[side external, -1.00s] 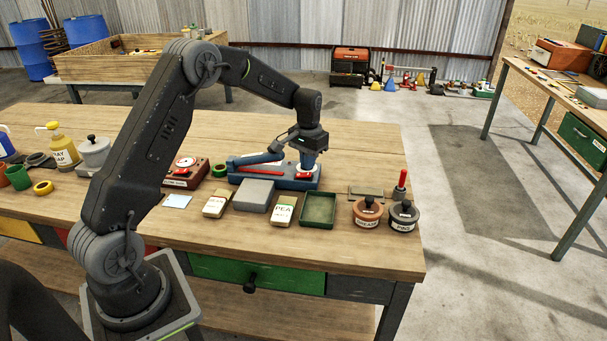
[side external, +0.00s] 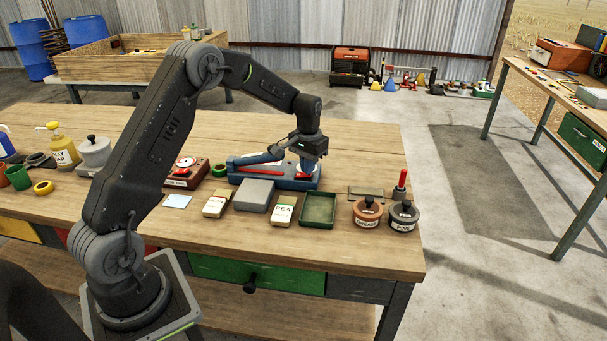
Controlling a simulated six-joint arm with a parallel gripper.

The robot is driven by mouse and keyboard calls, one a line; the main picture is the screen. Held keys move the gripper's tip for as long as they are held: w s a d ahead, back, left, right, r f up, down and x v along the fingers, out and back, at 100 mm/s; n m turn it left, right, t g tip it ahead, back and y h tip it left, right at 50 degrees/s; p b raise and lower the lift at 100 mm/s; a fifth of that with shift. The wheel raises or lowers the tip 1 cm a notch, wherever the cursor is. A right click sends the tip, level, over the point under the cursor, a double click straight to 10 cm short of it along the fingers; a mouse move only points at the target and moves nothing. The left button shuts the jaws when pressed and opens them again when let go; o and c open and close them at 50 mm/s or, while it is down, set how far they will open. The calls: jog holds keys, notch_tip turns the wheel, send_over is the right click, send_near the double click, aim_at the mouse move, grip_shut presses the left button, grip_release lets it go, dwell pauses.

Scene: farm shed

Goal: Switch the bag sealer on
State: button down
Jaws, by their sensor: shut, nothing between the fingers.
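The bag sealer (side external: 284,184) is a blue device lying on the wooden bench, with a blue lever arm and red strips on top. My gripper (side external: 305,171) is shut and empty. It points down at the right end of the sealer, its fingertips at or just above that end. I cannot tell from this view whether they touch it. The gripper hides part of the sealer's right end, and no switch shows clearly.
In front of the sealer stand a grey block (side external: 254,195), a PEA packet (side external: 283,211) and a green tray (side external: 318,209). A red dial scale (side external: 185,172) is to the left. Lidded pots (side external: 368,212) stand at the right. Bench behind the sealer is clear.

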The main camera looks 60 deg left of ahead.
jog(key=shift+f, duration=0.5)
jog(key=shift+r, duration=3.55)
